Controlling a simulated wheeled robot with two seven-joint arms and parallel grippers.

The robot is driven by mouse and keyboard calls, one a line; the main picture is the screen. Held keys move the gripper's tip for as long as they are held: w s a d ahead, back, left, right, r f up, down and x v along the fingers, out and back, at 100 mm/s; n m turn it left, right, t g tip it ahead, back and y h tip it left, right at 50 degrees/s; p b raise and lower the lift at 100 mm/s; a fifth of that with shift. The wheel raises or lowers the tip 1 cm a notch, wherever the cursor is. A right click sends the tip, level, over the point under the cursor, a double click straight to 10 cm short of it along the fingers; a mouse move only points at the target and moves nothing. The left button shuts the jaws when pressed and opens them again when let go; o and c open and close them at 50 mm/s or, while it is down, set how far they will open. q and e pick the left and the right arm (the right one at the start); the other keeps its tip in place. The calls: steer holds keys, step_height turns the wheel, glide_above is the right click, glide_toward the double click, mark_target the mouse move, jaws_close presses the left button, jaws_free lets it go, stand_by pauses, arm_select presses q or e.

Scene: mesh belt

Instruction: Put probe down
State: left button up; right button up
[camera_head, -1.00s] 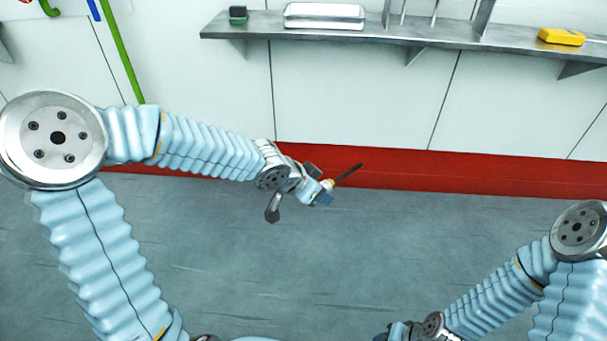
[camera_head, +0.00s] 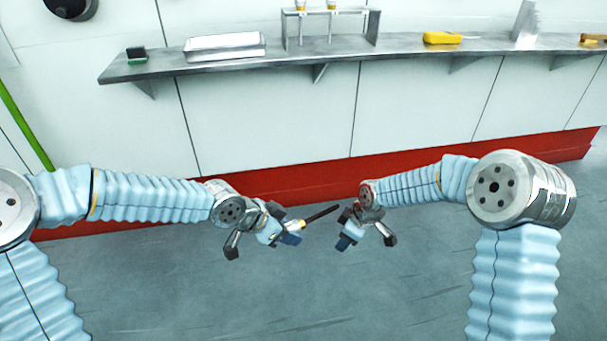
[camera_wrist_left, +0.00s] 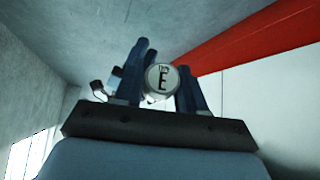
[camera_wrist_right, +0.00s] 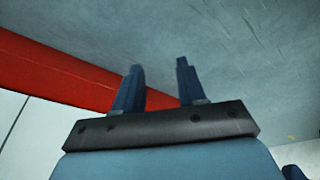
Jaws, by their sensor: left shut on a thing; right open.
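The probe (camera_head: 322,213) has a dark thin shaft and a yellow part near its handle. My left gripper (camera_head: 291,234) is shut on it, over the floor and in front of the red wall base. The shaft points right and slightly up, toward my right gripper. In the left wrist view the probe's round pale end (camera_wrist_left: 162,78), marked "E", shows between the blue fingers. My right gripper (camera_head: 350,238) is open and empty, just right of the shaft's tip; its blue fingers (camera_wrist_right: 157,88) stand apart in the right wrist view.
A metal wall shelf (camera_head: 400,56) runs along the back. It carries a rack (camera_head: 372,28) with two yellow-and-white-topped items (camera_head: 331,5), a metal tray (camera_head: 224,46), a yellow device (camera_head: 442,38) and a small dark-green object (camera_head: 136,54). The floor (camera_head: 300,300) below is clear.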

steer(key=w+r+n+t+h, duration=0.1)
steer(key=w+r+n, duration=0.35)
steer(key=r, duration=0.75)
step_height(320, 180, up, 13)
steer(key=n+g+h, duration=0.2)
steer(key=n+g, duration=0.1)
steer(key=n, duration=0.5)
glide_above(311, 220)
steer(key=w+a, duration=0.1)
step_height(311, 220, down, 12)
steer(key=shift+a, duration=0.25)
steer(key=shift+s+f, duration=0.1)
arm_select(q)
steer(key=shift+d, duration=0.1)
arm_select(e)
jaws_close()
arm_select(q)
steer(key=o, duration=0.9)
steer(key=shift+s, duration=0.1)
steer(key=shift+o, duration=1)
